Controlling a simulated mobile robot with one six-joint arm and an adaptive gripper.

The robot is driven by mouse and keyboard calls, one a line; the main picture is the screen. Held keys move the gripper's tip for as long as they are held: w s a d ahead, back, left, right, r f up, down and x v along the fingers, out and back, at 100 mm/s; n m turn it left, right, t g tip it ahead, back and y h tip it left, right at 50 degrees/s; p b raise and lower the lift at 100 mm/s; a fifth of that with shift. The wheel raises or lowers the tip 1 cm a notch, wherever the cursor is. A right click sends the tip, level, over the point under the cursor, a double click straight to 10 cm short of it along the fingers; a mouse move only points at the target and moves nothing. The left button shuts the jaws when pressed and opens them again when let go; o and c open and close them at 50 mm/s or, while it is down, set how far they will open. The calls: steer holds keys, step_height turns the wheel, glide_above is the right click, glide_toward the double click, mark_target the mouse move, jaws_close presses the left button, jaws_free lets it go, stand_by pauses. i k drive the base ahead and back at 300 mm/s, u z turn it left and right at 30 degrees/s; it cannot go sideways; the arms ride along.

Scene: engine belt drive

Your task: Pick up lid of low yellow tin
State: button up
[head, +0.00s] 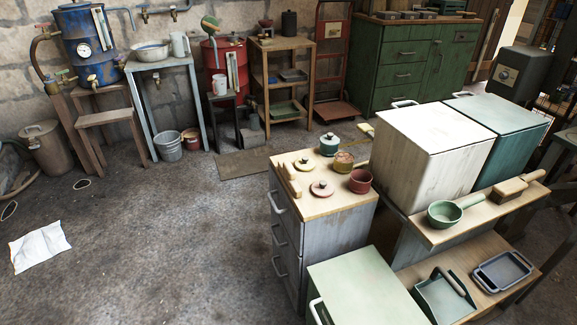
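The yellow lid (304,163) with a dark knob lies on the wooden top of a grey drawer cabinet, near its back left corner. A low, round yellow-brown tin (343,162) stands open to the right of the lid, apart from it. My gripper does not show in the head view.
On the same cabinet top (341,201) are a lidded green tin (330,145), an open red tin (360,181), a pink lid (321,188) and a small wooden rack (291,182) at the left edge. A tall white bin (432,155) stands close on the right. Floor to the left is mostly clear.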

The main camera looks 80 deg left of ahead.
mark_target(305, 163)
steer(key=k, duration=0.95)
steer(key=u, duration=2.55)
steer(key=i, duration=0.8)
steer(key=u, duration=0.05)
